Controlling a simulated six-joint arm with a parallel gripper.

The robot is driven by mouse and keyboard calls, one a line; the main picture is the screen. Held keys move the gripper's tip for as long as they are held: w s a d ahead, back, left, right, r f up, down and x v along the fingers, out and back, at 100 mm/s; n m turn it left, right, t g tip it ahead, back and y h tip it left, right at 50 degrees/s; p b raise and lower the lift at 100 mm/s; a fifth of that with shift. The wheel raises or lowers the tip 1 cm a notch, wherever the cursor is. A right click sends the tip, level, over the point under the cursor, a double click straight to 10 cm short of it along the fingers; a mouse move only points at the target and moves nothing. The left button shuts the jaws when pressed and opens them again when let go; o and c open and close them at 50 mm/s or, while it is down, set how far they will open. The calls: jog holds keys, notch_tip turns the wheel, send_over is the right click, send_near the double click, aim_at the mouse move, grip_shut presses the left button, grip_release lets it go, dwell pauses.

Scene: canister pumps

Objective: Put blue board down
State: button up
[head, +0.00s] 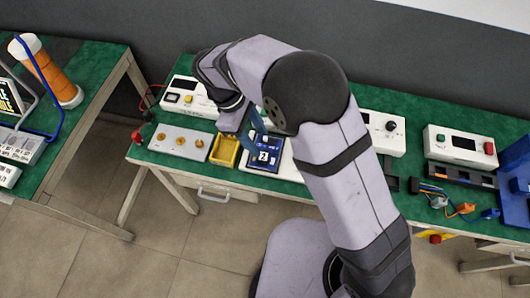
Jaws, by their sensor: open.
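The blue board (263,158) lies on or just above a white fixture (288,168) in the middle of the green bench; the picture is too small to tell contact. A dark square part with a white mark sits on the board. My gripper (258,140) is right over the board's back part, pointing down, with its fingers open. The fingertips are small and partly hidden by the arm. My arm also covers the fixture's right side and the bench behind it.
A yellow bin (225,151) stands directly left of the board. Left of it is a grey plate with brass knobs (180,141). White instrument boxes (460,146) line the back. Cables and connectors (450,203) lie at right. Another bench (88,80) stands at left, across a floor gap.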

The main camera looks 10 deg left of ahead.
aim_at(263, 156)
jog(key=shift+s+f+n+p, duration=0.2)
jog(key=shift+f+p, duration=0.2)
jog(key=shift+f, duration=0.4)
jog(key=shift+s+f+n+p, duration=0.2)
jog(key=shift+f+p, duration=0.15)
jog(key=shift+f, duration=0.4)
jog(key=shift+p+x, duration=0.8)
jog(key=shift+x, duration=1.35)
jog(key=shift+w+a, duration=0.1)
jog(key=shift+a, duration=0.1)
grip_shut()
